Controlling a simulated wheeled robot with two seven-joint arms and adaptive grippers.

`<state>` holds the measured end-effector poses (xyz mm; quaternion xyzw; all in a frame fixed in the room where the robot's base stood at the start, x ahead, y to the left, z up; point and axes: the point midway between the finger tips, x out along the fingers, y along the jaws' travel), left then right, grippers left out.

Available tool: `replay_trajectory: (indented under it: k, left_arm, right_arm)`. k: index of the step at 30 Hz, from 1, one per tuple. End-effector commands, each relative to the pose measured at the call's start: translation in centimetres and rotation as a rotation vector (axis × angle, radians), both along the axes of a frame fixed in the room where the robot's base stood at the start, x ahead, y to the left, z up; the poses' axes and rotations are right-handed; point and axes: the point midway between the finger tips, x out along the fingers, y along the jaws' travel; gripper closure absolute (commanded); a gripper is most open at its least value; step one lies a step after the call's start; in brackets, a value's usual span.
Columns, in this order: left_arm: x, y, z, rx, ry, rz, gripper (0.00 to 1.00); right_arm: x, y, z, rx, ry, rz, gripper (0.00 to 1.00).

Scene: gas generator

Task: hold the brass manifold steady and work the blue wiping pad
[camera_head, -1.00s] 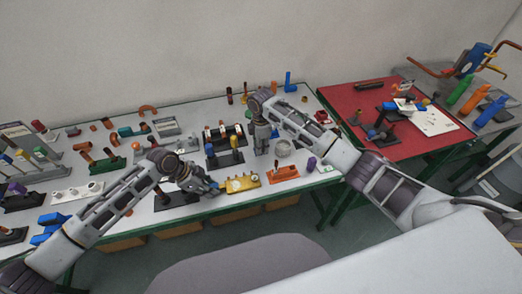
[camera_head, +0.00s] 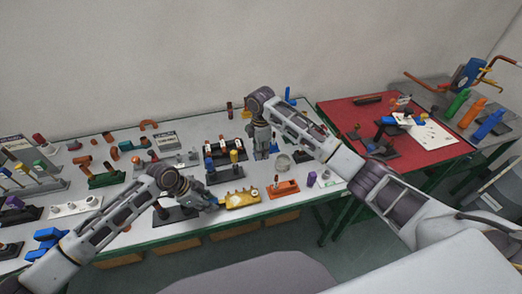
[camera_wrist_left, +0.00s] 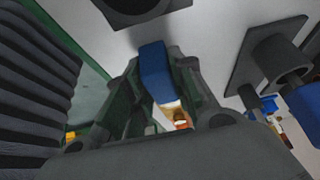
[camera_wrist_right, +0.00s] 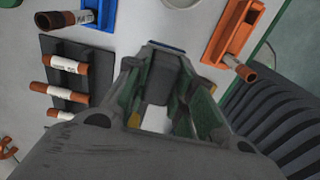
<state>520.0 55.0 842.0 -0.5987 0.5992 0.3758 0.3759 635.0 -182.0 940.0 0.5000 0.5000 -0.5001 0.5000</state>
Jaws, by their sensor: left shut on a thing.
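The brass manifold (camera_head: 242,199) lies near the front edge of the long table, a yellow-gold body with small fittings on top. My left gripper (camera_head: 210,203) is low beside its left end; I cannot tell whether they touch. In the left wrist view, my left gripper (camera_wrist_left: 158,88) is shut on a blue block (camera_wrist_left: 154,70), which looks like the blue wiping pad. My right gripper (camera_head: 262,152) points down behind the manifold, a little to its right. In the right wrist view (camera_wrist_right: 165,85) its fingers flank a dark grey area; whether they hold anything is unclear.
An orange holder (camera_head: 283,189) stands right of the manifold. A black rack with brown-and-white cylinders (camera_wrist_right: 70,75) is near my right gripper. A grey ring (camera_head: 283,162) lies close by. A red-topped table (camera_head: 350,115) stands at the right. Several stands crowd the table's left.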

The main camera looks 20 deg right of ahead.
Motion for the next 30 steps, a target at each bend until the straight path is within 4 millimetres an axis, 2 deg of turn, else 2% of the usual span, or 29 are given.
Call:
replay_trajectory:
  k: [1, 4, 5, 11, 16, 22, 30]
  left_arm:
    - [0.0, 0.0, 0.0, 0.000, 0.000, 0.000, 1.00]
    - [0.0, 0.0, 0.0, 0.000, 0.000, 0.000, 1.00]
    - [0.0, 0.0, 0.0, 0.000, 0.000, 0.000, 1.00]
    - [0.0, 0.0, 0.0, 0.000, 0.000, 0.000, 1.00]
    - [0.0, 0.0, 0.0, 0.000, 0.000, 0.000, 1.00]
    - [0.0, 0.0, 0.0, 0.000, 0.000, 0.000, 1.00]
    - [0.0, 0.0, 0.0, 0.000, 0.000, 0.000, 1.00]
  right_arm:
    - [0.0, 0.0, 0.0, 0.000, 0.000, 0.000, 0.81]
    - [0.0, 0.0, 0.0, 0.000, 0.000, 0.000, 0.94]
    - [0.0, 0.0, 0.0, 0.000, 0.000, 0.000, 0.95]
    - [-0.3, 0.0, -0.4, 0.000, 0.001, 0.000, 0.95]
    - [-1.3, 0.2, -2.0, 0.000, 0.002, 0.014, 0.95]
    - [-4.4, 3.8, -3.0, 0.000, -0.001, 0.130, 0.95]
    - [-9.8, 9.5, -2.6, 0.001, -0.002, 0.260, 0.95]
